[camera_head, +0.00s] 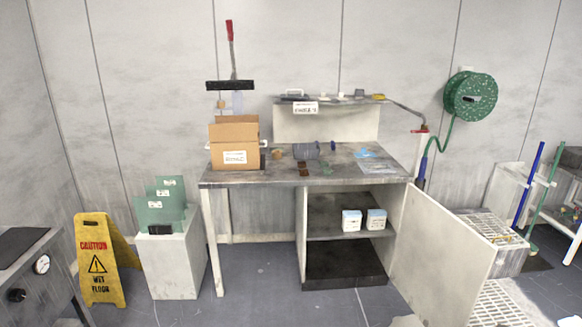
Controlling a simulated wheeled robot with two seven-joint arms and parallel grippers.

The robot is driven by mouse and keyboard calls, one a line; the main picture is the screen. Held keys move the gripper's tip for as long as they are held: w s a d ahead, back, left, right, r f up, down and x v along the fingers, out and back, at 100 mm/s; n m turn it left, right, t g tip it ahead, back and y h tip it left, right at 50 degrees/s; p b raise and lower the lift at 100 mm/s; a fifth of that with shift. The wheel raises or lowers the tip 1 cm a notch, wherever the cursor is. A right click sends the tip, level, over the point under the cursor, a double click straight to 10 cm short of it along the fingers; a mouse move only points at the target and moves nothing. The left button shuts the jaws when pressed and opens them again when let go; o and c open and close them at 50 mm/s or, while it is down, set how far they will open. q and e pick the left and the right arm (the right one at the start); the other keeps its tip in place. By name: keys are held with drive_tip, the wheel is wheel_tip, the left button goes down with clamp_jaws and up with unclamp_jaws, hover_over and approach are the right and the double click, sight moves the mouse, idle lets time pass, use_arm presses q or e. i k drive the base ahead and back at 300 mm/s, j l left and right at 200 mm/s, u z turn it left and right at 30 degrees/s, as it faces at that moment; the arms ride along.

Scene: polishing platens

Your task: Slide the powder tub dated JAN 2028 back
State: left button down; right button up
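Two small white tubs with pale labels stand side by side on the middle shelf (323,228) of the open cabinet under the workbench. The left tub (351,221) and the right tub (376,219) are close together near the shelf's right side. Their label print is too small to read, so I cannot tell which is dated JAN 2028. The cabinet door (440,262) is swung wide open to the right. Neither of my grippers shows in the head view.
A cardboard box (234,145) and small items lie on the workbench (255,177). A yellow wet-floor sign (98,262) and a white pedestal (172,265) stand at left. The open door blocks the right side. The floor before the cabinet is mostly clear.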

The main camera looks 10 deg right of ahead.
sight(352, 220)
drive_tip(key=i+z, duration=0.25)
drive_tip(key=i, duration=0.6)
drive_tip(key=i+j+z, duration=0.1)
drive_tip(key=i+z, duration=0.15)
drive_tip(key=i, duration=0.6)
